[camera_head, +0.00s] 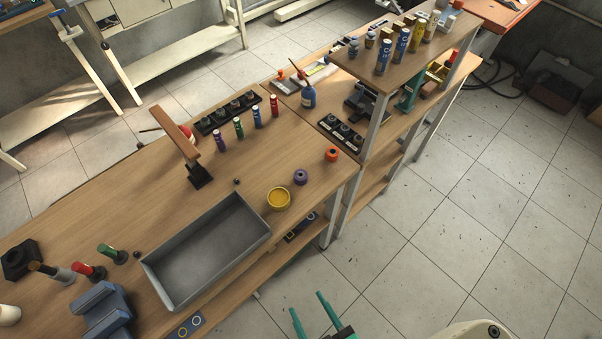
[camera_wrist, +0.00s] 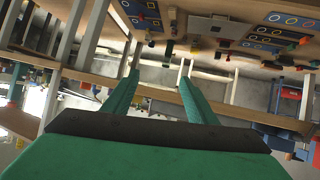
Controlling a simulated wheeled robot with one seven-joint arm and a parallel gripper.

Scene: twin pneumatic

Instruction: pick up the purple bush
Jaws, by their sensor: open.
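The purple bush (camera_head: 300,177) is a short round piece with a hole in its top. It stands upright on the wooden workbench (camera_head: 120,218) near its right edge, between a yellow round piece (camera_head: 278,199) and an orange bush (camera_head: 332,154). My gripper (camera_head: 312,312) has green fingers, spread apart with nothing between them. It is off the bench's front edge, over the floor, well below the bush in the head view. In the wrist view my gripper (camera_wrist: 158,79) points toward the underside and legs of furniture; I cannot make out the purple bush there.
A grey metal tray (camera_head: 262,232) lies left of the bushes. Several coloured cylinders, one of them purple (camera_head: 220,141), stand behind. A raised shelf (camera_head: 350,63) on posts rises at the right. Blue blocks (camera_head: 104,312) sit at lower left. The floor at right is clear.

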